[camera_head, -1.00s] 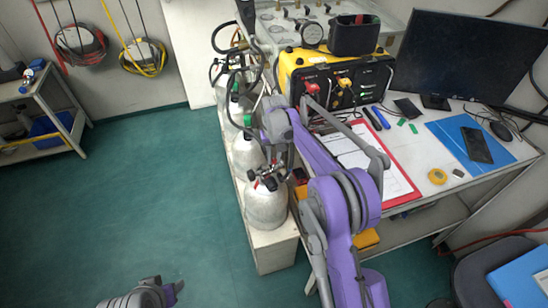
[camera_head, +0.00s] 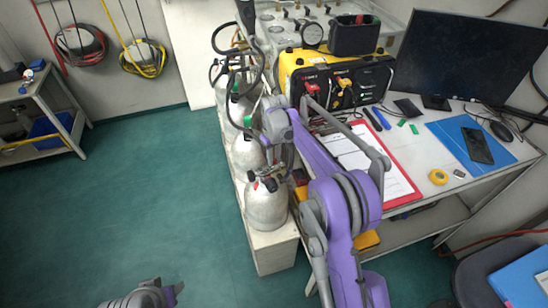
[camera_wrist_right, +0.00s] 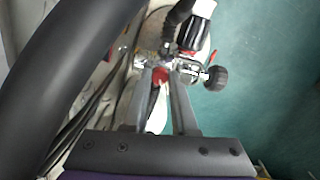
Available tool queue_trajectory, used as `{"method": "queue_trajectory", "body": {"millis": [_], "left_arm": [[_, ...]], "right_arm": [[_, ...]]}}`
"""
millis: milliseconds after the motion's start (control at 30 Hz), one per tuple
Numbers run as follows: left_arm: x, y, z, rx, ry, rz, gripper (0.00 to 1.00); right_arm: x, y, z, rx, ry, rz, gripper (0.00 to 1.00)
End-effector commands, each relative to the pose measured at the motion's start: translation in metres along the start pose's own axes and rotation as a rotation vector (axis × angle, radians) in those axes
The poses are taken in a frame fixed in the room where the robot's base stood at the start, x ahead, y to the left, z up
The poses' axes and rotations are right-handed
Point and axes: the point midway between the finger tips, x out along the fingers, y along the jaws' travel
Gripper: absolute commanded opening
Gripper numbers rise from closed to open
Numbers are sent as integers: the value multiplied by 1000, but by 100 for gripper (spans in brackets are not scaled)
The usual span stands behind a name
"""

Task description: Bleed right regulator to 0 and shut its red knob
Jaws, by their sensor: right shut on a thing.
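My right arm reaches in over the desk, with its wrist bent down by the cylinders. In the right wrist view my right gripper (camera_wrist_right: 162,70) is shut on a red knob (camera_wrist_right: 160,78), mostly hidden between the fingers. The metal regulator (camera_wrist_right: 188,68) is just beyond, with a black round knob (camera_wrist_right: 215,78) on its right. In the head view the nearest cylinder (camera_head: 266,208) carries a regulator with red and dark parts (camera_head: 266,181). No gauge reading can be made out. My left gripper (camera_head: 170,292) is low at the bottom left; its jaws are unclear.
More cylinders (camera_head: 246,153) stand in a row behind, under looping black hoses (camera_head: 262,50). A thick dark curve (camera_wrist_right: 75,60) fills the wrist view's left. Green floor lies open left.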

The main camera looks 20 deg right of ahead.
Motion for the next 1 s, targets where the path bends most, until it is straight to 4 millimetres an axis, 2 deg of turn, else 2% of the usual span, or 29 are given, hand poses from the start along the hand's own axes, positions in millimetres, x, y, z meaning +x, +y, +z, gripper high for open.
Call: {"method": "queue_trajectory", "body": {"millis": [200, 233, 367, 733, 867, 1000], "left_arm": [[0, 0, 0, 0, 0, 0, 50], [0, 0, 0, 0, 0, 0, 50], [0, 0, 0, 0, 0, 0, 50], [0, 0, 0, 0, 0, 0, 50], [-1, 0, -1, 0, 1, 0, 50], [-3, 0, -2, 0, 1, 0, 50]], "right_arm": [[0, 0, 0, 1, 0, 0, 0], [0, 0, 0, 1, 0, 0, 31], [0, 0, 0, 1, 0, 0, 54], [-4, 0, 0, 1, 0, 0, 56], [-21, 0, 0, 1, 0, 0, 56], [-50, 0, 0, 1, 0, 0, 56]]}}
